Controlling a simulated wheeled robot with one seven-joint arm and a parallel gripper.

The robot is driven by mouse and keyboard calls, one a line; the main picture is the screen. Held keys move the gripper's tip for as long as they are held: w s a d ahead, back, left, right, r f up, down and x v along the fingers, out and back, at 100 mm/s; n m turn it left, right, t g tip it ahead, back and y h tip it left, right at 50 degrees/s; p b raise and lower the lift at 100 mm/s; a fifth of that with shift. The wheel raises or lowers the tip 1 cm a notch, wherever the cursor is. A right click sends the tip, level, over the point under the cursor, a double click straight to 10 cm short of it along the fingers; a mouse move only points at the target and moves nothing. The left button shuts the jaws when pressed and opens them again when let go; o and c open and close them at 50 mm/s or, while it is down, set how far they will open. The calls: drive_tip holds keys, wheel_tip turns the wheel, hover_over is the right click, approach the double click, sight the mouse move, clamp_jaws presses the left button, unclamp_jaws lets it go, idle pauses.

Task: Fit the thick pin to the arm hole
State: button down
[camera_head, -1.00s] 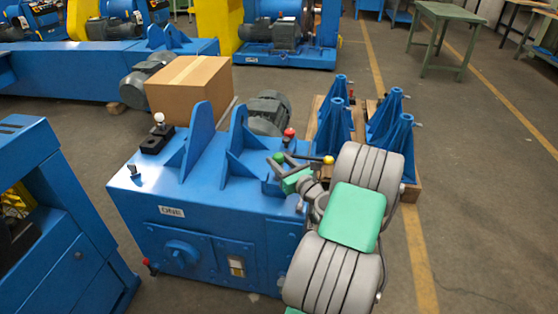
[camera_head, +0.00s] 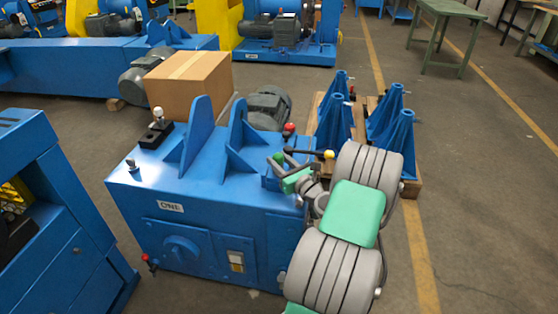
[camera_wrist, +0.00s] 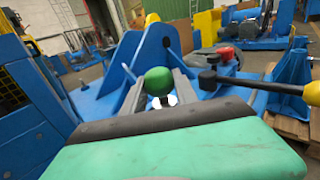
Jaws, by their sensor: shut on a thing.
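My gripper (camera_head: 276,161) is over the right end of the blue cabinet top, fingers pointing left. In the wrist view its two grey fingers (camera_wrist: 160,90) close around a piece with a green ball head (camera_wrist: 158,81). This looks like the thick pin, but its shank is hidden below the ball. A dark lever arm with a yellow knob (camera_head: 329,154) lies just behind my gripper; it also shows in the wrist view (camera_wrist: 289,89), its black end near the fingers' right side. I cannot make out the arm hole, or whether the pin is in it.
Two blue upright brackets (camera_head: 198,135) stand on the cabinet left of my gripper. A red knob (camera_head: 289,128) is close behind. A white-knobbed pin (camera_head: 158,114) sits on a black block, and a small pin (camera_head: 131,164) stands at front left. Blue stands (camera_head: 336,125) are on a pallet right.

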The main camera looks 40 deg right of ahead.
drive_tip(key=shift+f+b, duration=0.6)
drive_tip(key=shift+f, duration=0.4)
drive_tip(key=c, duration=0.9)
unclamp_jaws()
drive_tip(key=s, duration=0.2)
drive_tip(key=s+b, duration=0.1)
drive_tip(key=s, duration=0.3)
drive_tip(key=shift+s+a+f, duration=0.2)
drive_tip(key=shift+s+a, duration=0.1)
drive_tip(key=shift+s+a+r+b, duration=0.2)
drive_tip(key=shift+s+b, duration=0.4)
